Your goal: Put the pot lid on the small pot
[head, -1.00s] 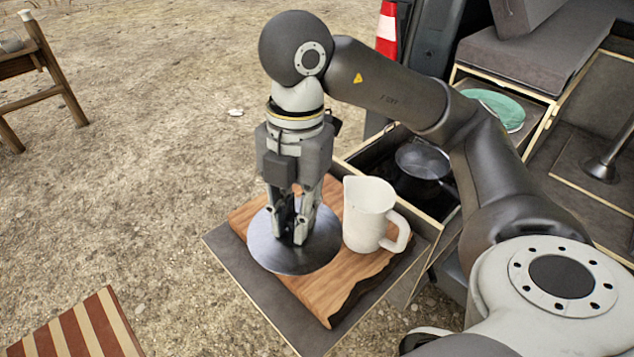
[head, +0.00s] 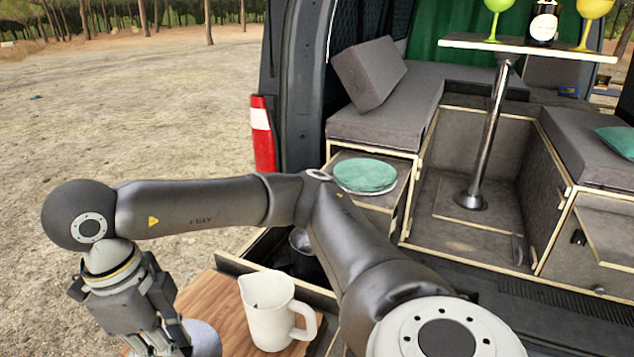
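The pot lid (head: 205,340) is a grey metal disc at the bottom edge, on the wooden board; only part of it shows. My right gripper (head: 168,346) points down over the lid, its fingers around the lid's middle. The knob is hidden, and I cannot tell whether the fingers have closed on it. The small pot (head: 301,241) is a dark metal pot in the open drawer behind the white jug. It is mostly hidden by my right arm, and its top looks uncovered. My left gripper is not in view.
A white jug (head: 268,312) stands on the wooden board (head: 208,296), close right of the lid. The open drawer (head: 240,262) lies behind it. A table (head: 530,47) with glasses and a bottle stands in the van.

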